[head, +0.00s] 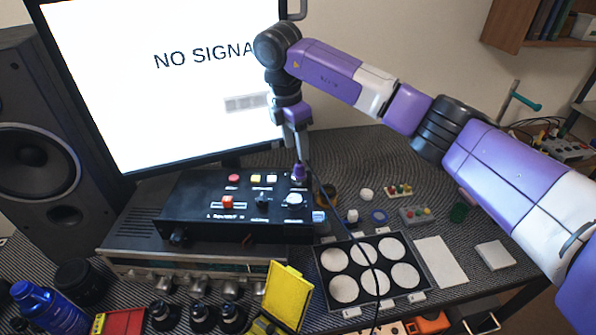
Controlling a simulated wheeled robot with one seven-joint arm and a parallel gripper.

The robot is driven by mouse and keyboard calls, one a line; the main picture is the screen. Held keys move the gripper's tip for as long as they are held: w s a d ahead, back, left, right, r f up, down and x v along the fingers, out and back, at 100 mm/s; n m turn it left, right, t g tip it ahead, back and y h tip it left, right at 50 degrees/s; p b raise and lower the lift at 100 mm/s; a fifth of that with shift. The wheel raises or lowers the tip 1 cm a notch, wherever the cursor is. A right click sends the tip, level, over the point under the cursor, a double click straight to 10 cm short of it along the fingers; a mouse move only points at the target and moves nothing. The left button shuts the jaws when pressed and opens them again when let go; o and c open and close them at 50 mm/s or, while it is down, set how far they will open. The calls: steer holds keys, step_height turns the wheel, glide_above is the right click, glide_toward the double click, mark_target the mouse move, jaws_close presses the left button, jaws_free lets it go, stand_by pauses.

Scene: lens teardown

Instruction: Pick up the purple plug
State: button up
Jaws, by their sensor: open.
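The purple plug (299,174) stands at the back right corner of the black control box (190,208). A thin dark cable runs near it, down to the right and across the tray in front. My gripper (300,160) points down directly above the plug, its fingertips at or very near the plug's top. The jaws are open. They look narrow from here, and I cannot tell whether they straddle or touch the plug. The plug's lower end and whether it sits in a socket are hard to make out.
A lit monitor (160,80) stands behind the box, a speaker (38,160) at left. A black tray with round white pads (345,288) lies in front right. A yellow case (285,295) and dark lens parts stand at the front. Small parts and a white pad (440,262) lie right.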

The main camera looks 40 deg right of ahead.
mark_target(300, 163)
steer(key=shift+s+d+f+p, duration=0.15)
steer(key=shift+f+p, duration=0.2)
steer(key=shift+f, duration=0.7)
steer(key=shift+s+d+f+p, duration=0.1)
steer(key=shift+f+p, duration=0.2)
steer(key=shift+f, duration=0.75)
steer(key=shift+s+d+f+p, duration=0.15)
steer(key=shift+f+p, duration=0.2)
steer(key=shift+f, duration=0.7)
jaws_close()
